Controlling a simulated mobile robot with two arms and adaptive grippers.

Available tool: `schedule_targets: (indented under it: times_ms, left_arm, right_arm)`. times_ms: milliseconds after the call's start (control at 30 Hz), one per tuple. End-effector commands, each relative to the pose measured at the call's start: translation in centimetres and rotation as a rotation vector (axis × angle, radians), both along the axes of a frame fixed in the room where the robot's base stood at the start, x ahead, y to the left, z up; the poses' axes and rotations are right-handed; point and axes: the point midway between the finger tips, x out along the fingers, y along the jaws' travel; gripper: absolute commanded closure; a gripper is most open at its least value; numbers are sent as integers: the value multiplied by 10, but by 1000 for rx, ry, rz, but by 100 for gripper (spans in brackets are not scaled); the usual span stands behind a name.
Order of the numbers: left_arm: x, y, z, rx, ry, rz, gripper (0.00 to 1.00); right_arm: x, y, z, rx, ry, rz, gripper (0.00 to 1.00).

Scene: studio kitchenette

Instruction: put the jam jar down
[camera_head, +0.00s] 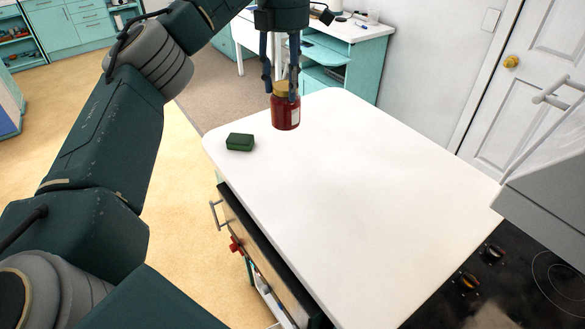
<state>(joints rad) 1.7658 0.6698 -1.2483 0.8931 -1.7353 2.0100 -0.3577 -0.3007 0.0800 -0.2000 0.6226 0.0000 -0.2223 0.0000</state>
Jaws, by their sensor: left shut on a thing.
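The jam jar (285,113) is red with a yellow-gold lid and a pale label. It is upright at the far end of the white counter. My left gripper (281,88) comes down from above and is shut on the jar around its lid. One finger covers part of the lid and the jar's upper right side. I cannot tell whether the jar's base touches the counter or hangs a little above it. My right gripper is not in view.
A small dark green block (240,142) lies on the white counter (330,190), left of the jar. The counter's middle is clear. A drawer (255,245) stands open below its left edge. A black cooktop (520,290) is at the lower right, under a grey hood.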

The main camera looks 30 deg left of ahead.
Motion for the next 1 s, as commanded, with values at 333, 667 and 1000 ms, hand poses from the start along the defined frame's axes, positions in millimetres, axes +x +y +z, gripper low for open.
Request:
schedule_targets:
  times_ms: [333,667,1000]
  left_arm:
    - [-1,1,-73,-2,5,20,100]
    - [-1,2,-143,0,1,19,100]
    - [-1,2,-172,0,0,19,100]
  right_arm:
    - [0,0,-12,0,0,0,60]
    - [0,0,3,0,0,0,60]
    - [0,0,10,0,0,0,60]
